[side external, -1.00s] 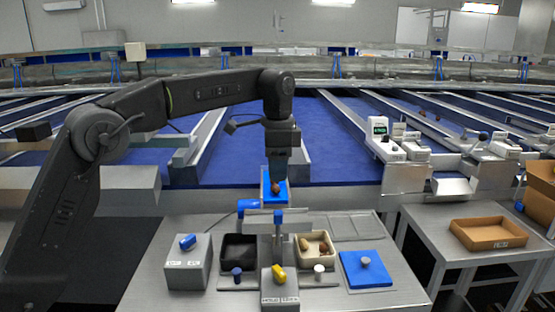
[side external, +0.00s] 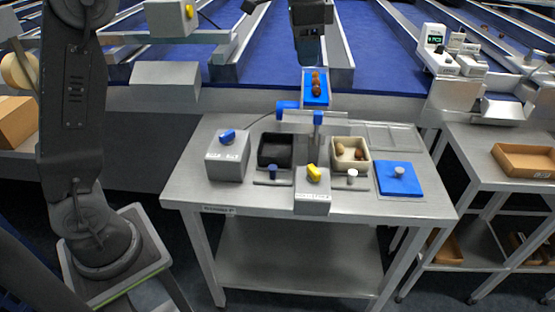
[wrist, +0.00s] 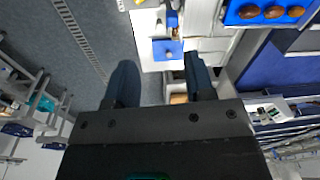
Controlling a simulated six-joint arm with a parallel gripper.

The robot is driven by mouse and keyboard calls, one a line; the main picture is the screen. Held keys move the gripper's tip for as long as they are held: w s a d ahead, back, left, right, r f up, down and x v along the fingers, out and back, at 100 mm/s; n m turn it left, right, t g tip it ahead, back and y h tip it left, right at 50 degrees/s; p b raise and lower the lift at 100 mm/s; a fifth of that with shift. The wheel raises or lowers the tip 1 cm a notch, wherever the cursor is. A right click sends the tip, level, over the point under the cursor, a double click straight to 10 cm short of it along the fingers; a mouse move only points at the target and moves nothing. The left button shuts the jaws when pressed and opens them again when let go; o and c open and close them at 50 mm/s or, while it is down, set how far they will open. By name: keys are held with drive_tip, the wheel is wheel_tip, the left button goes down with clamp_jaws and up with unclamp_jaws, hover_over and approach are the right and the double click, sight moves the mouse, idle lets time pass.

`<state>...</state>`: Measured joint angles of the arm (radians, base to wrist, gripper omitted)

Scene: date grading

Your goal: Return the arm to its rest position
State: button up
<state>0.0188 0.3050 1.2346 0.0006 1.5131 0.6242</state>
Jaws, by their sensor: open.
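My gripper (side external: 309,62) hangs at the top of the side view, above the blue tray. In the wrist view its two dark fingers (wrist: 161,85) stand wide apart with nothing between them. The narrow blue tray (side external: 305,101) holds brown dates in a row. The tray also shows at the top right of the wrist view (wrist: 236,20), with three dates in sight, clear of the fingers. My upper arm links run out of the top of the side view, so the arm's full pose is hidden.
The steel table (side external: 215,192) carries a black bin (side external: 264,163), a beige bin (side external: 337,141) with dates, a blue pad (side external: 400,186) with a grey knob and a box (side external: 227,165) with a blue knob. A cardboard tray (side external: 526,174) lies on the right-hand table.

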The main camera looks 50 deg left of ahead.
drive_tip(key=s+n+t, duration=0.2)
drive_tip(key=s+n, duration=0.2)
drive_tip(key=s, duration=0.9)
drive_tip(key=s+f+n+t, duration=0.2)
drive_tip(key=s+f+n, duration=0.1)
drive_tip(key=s+f, duration=0.6)
drive_tip(key=s, duration=0.3)
drive_tip(key=shift+s+a+t, duration=0.15)
drive_tip(key=shift+a+t, duration=0.15)
drive_tip(key=shift+a, duration=0.1)
drive_tip(key=shift+c, duration=0.4)
idle(0.5)
